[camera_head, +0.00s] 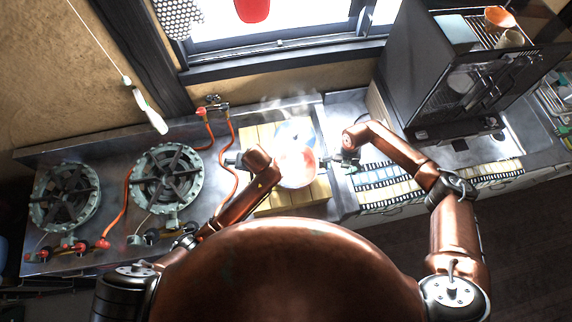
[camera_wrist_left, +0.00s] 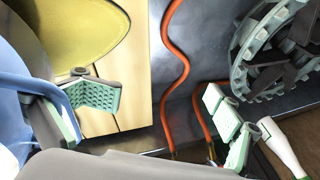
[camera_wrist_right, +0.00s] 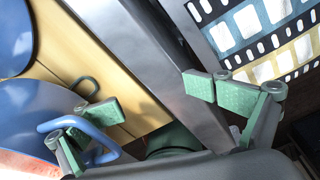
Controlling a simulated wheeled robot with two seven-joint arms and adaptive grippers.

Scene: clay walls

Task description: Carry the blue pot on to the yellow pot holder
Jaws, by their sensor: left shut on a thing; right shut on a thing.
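The blue pot (camera_head: 297,168) is over the wooden board, with bright reddish contents inside. Its blue side shows in the right wrist view (camera_wrist_right: 25,110) and in the left wrist view (camera_wrist_left: 12,115). My left gripper (camera_head: 240,161) is shut on the handle on the left side. My right gripper (camera_head: 345,157) is shut on the handle loop on the right side. The yellow pot holder (camera_wrist_left: 85,30) lies on the board near the pot. In the head view it is hard to make out. Whether the pot touches the holder is not clear.
The wooden board (camera_head: 318,191) is set in the counter. A second blue round thing (camera_wrist_right: 14,35) lies behind the pot. Gas burners (camera_head: 167,178) with orange hoses stand to the left. A film-strip patterned strip (camera_head: 385,187) and a dark oven (camera_head: 445,95) are right.

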